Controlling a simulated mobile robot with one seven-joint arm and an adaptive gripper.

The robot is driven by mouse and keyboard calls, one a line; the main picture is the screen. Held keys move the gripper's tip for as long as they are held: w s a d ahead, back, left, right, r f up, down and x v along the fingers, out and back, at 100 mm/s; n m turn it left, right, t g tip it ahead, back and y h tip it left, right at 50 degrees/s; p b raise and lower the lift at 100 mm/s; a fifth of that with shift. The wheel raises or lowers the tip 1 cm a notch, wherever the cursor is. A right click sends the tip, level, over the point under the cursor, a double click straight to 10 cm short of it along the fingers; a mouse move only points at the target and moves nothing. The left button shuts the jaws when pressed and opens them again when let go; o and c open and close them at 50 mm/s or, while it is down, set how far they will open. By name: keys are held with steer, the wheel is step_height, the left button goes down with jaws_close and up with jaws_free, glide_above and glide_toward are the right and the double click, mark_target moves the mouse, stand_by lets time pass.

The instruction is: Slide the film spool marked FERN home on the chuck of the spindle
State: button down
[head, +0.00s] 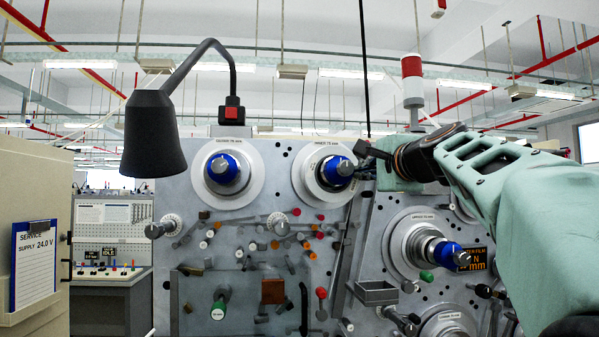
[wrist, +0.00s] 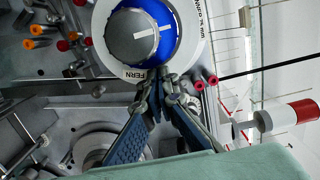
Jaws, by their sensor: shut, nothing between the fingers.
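I cannot tell whether the spool sits fully against the backing. Contact cannot be told. In the head view, my gripper (head: 362,158) reaches in from the right and partly hides the area beside the spindle.
Another blue-chucked spindle (head: 222,168) stands to the left, and one (head: 445,253) at the lower right. Small pegs and rollers (head: 282,228) crowd the panel below. A black lamp (head: 153,135) overhangs the left, and a red-topped beacon (head: 412,80) stands above the arm.

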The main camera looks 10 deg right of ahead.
steer(key=shift+w, duration=0.6)
steer(key=shift+s, duration=0.1)
stand_by(0.5)
steer(key=s+b, duration=0.1)
steer(key=s, duration=0.2)
steer(key=shift+s, duration=0.25)
steer(key=shift+f, duration=0.1)
